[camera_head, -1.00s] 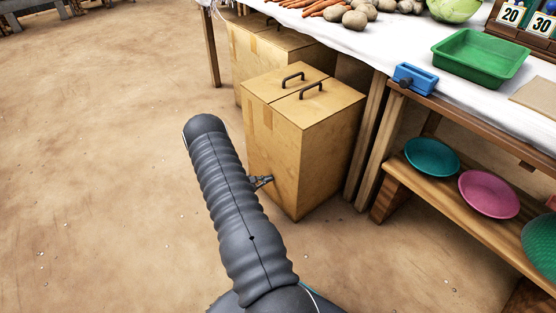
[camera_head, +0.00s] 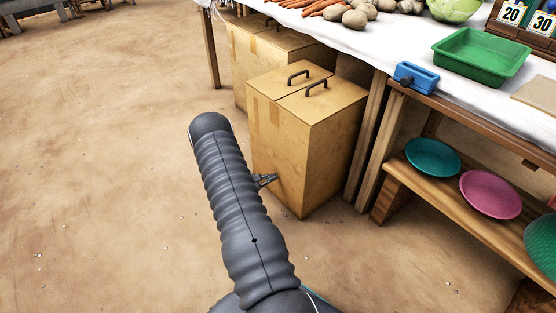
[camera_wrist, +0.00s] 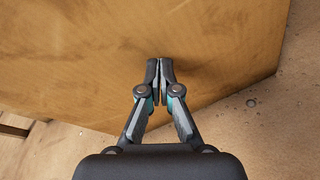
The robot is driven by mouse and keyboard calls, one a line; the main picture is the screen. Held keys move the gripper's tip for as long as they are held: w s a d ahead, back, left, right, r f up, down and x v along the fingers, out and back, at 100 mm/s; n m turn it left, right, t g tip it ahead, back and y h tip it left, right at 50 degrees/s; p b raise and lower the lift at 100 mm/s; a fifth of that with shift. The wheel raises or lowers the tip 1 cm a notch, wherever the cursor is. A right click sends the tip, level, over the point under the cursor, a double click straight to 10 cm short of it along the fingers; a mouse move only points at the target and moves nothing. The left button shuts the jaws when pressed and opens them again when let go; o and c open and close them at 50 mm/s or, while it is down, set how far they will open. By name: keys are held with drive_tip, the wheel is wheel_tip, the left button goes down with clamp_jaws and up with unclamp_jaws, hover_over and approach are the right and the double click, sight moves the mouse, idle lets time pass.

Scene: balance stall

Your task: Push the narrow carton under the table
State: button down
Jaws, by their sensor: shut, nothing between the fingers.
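The narrow carton (camera_head: 334,138) is a tall cardboard box with two dark handles on top. It stands upright on the floor beside the table (camera_head: 385,50), partly under its edge. My gripper (camera_head: 272,178) is at the carton's lower left face in the head view, largely hidden behind my arm. In the wrist view my gripper (camera_wrist: 160,66) is shut and empty, its fingertips against or very close to the carton's face (camera_wrist: 90,50). Whether they touch cannot be told for sure.
A wider carton (camera_head: 240,65) stands behind it under the table. A wooden table leg (camera_head: 368,140) is close on the carton's right. A low shelf (camera_head: 430,188) holds a teal bowl (camera_head: 432,157) and a pink bowl (camera_head: 490,194). The floor (camera_head: 100,150) at left is clear.

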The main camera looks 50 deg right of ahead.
sight(273, 171)
drive_tip(key=shift+w+a+b, duration=0.15)
drive_tip(key=shift+w+a, duration=0.1)
drive_tip(key=shift+a, duration=0.6)
drive_tip(key=shift+w+a+b, duration=0.1)
drive_tip(key=shift+w+a, duration=0.15)
drive_tip(key=shift+a, duration=0.55)
drive_tip(key=shift+w+a+b, duration=0.15)
drive_tip(key=shift+w+a, duration=0.1)
drive_tip(key=shift+a, duration=0.6)
drive_tip(key=shift+r, duration=0.1)
drive_tip(key=shift+w+d+n+t+p, duration=0.25)
drive_tip(key=shift+d+n+p, duration=0.7)
drive_tip(key=shift+n, duration=1.2)
drive_tip(key=shift+w+d+n+t+p, duration=0.25)
drive_tip(key=shift+d+n+p, duration=0.6)
drive_tip(key=shift+n, duration=1.35)
drive_tip(key=shift+w+d+n+t+p, duration=0.1)
drive_tip(key=shift+w+d+n+p, duration=0.25)
drive_tip(key=shift+d+n+p, duration=1.2)
drive_tip(key=shift+a+n+b, duration=0.45)
drive_tip(key=shift+n+b, duration=0.15)
drive_tip(key=shift+b, duration=0.2)
drive_tip(key=s+d+b, duration=0.3)
drive_tip(key=d+b, duration=0.4)
drive_tip(key=d, duration=0.8)
drive_tip(key=shift+a, duration=0.1)
